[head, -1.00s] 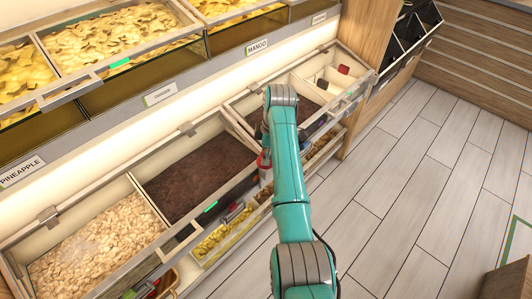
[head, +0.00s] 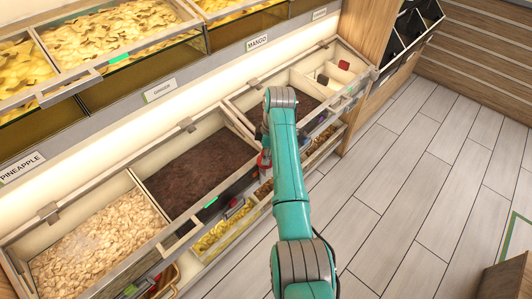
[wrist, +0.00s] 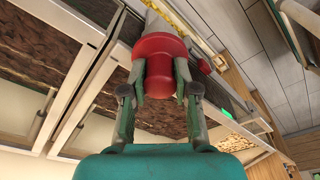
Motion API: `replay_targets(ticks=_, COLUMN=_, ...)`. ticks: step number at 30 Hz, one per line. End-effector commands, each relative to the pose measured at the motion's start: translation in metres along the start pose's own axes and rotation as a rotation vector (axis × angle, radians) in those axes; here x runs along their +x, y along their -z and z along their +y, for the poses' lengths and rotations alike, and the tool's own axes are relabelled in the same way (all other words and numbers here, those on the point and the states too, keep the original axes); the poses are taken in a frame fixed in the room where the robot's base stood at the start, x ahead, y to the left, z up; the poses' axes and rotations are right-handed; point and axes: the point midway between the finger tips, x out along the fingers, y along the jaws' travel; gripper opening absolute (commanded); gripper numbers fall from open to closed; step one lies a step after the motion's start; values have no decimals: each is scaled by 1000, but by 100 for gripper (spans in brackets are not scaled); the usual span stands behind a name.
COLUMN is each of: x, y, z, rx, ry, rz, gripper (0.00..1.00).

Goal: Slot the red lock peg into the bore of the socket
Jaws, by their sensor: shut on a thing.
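The red lock peg (wrist: 159,48) has a wide red head and a pale grey shaft running up out of the wrist view. My gripper (wrist: 161,78) is shut on the red head, one finger on each side. In the head view a bit of red (head: 264,160) shows beside my arm at the front of the bins; the arm hides most of my gripper there. I cannot make out the socket or its bore in either view.
Open bins of dark brown (head: 203,170) and pale flaky goods (head: 95,247) line the wall, with yellow goods above. A divided bin at the far right holds a small red item (head: 343,65) and a black one (head: 322,79).

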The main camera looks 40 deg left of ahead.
Motion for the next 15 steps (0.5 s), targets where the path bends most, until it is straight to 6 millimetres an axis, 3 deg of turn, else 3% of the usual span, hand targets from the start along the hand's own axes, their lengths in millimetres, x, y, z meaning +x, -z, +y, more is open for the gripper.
replay_targets(ticks=5, x=4, y=-1, z=0, rx=0, ry=1, rz=0, gripper=0)
replay_targets(ticks=6, x=4, y=-1, z=0, rx=0, ry=0, rz=0, gripper=32)
replay_targets(ticks=9, x=4, y=-1, z=0, rx=0, ry=0, rz=0, gripper=57)
replay_targets(ticks=15, x=4, y=-1, z=0, rx=0, ry=0, rz=0, gripper=58)
